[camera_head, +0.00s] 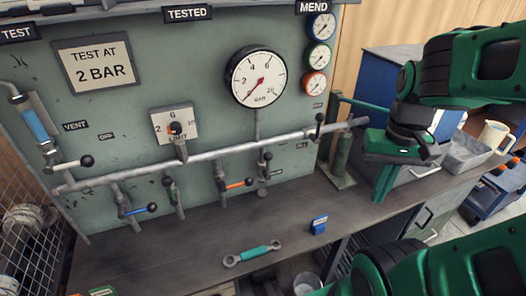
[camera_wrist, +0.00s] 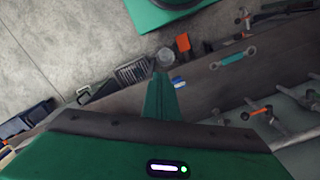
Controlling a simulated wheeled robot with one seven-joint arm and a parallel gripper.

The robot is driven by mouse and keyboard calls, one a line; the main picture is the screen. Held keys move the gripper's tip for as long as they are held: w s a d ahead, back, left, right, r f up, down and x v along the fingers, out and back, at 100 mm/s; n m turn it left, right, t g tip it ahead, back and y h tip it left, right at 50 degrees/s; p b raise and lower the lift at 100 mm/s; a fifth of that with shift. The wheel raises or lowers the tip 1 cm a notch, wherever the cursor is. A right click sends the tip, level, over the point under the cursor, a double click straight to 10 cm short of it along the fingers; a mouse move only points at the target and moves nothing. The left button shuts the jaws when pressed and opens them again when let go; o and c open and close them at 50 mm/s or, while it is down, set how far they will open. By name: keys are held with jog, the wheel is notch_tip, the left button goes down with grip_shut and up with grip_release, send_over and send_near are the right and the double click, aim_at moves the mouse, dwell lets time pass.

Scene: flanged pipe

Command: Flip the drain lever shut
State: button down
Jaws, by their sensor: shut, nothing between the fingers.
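A horizontal grey pipe (camera_head: 215,150) runs across the green panel and carries several valve levers with black knobs. One has a white handle (camera_head: 70,163), one a blue handle (camera_head: 136,211) and one an orange handle (camera_head: 238,184). Others are a dark lever (camera_head: 266,161) and a lever at the pipe's right end (camera_head: 319,124). I cannot read which label marks the drain. My gripper (camera_head: 382,188) is shut and empty, pointing down over the right part of the bench, apart from the levers.
A grey tray (camera_head: 464,154) and a cream mug (camera_head: 494,135) stand at the right. Gauges (camera_head: 258,77) hang above the pipe.

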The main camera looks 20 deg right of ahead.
jog(key=shift+w+a, duration=0.1)
jog(key=shift+a, duration=0.05)
jog(key=w+a+n+t+h, duration=0.15)
jog(key=w+a, duration=0.25)
jog(key=w, duration=0.5)
jog(key=w+a+n+h, duration=0.1)
jog(key=w+a+h, duration=0.25)
jog(key=w, duration=0.65)
jog(key=w+a+f+n+t, duration=0.1)
jog(key=w+a+t, duration=0.1)
jog(key=a, duration=0.7)
jog(key=w+a+f+n+t+h, duration=0.1)
jog(key=w+a, duration=0.4)
jog(key=a, duration=0.5)
jog(key=shift+a+f+n+t, duration=0.15)
jog(key=shift+f+n+t, duration=0.1)
jog(key=shift+n+t, duration=0.25)
jog(key=shift+w, duration=0.1)
